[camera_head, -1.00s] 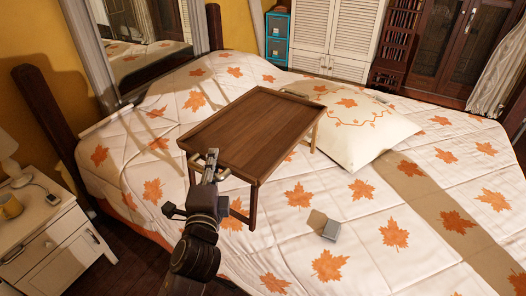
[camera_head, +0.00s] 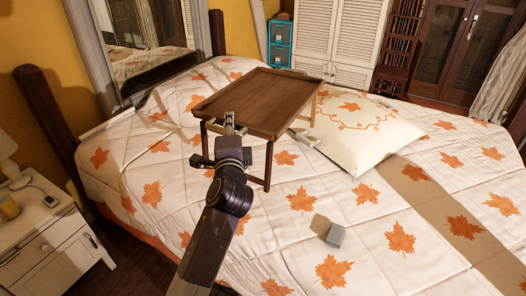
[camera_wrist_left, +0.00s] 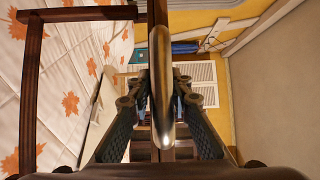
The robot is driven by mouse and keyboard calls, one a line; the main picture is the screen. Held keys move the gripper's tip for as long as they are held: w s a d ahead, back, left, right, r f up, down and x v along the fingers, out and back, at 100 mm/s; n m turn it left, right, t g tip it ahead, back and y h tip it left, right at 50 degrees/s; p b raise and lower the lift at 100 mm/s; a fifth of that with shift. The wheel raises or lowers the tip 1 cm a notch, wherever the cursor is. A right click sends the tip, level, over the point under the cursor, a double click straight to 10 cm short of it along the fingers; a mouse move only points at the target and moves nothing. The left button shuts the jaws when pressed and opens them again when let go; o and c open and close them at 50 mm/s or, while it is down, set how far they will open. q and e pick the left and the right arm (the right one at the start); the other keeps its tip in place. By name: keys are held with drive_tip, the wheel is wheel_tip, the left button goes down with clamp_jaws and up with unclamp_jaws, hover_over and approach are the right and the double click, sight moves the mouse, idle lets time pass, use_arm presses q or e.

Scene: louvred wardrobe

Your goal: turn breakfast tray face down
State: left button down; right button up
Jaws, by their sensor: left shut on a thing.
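The breakfast tray (camera_head: 257,100) is dark brown wood with folding legs and metal handles. It is above the bed, top face up, its near legs hanging down. My left gripper (camera_head: 230,122) is shut on the metal handle at the tray's near edge. In the left wrist view the handle (camera_wrist_left: 162,85) runs between the fingers, and a tray leg frame (camera_wrist_left: 32,90) shows at the left. Whether the far legs touch the bed is hard to tell. My right gripper is not in view.
The bed (camera_head: 300,255) has a white cover with orange leaves. A pillow (camera_head: 365,150) lies right of the tray, and a small grey box (camera_head: 335,235) lies nearer. A nightstand (camera_head: 50,240) stands at the left, a white louvred wardrobe (camera_head: 330,35) behind the bed.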

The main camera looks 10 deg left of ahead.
use_arm(q)
wheel_tip(320, 180, down, 15)
drive_tip(key=b, duration=0.3)
drive_tip(key=shift+f, duration=0.2)
drive_tip(key=shift+f+b, duration=0.9)
drive_tip(key=shift+f, duration=1.05)
drive_tip(key=shift+s+f+b, duration=0.15)
drive_tip(key=shift+f+b, duration=0.5)
drive_tip(key=shift+b, duration=0.1)
drive_tip(key=c, duration=2.1)
unclamp_jaws()
drive_tip(key=shift+f, duration=0.25)
drive_tip(key=o, duration=0.3)
drive_tip(key=shift+o, duration=0.2)
drive_tip(key=shift+r, duration=0.2)
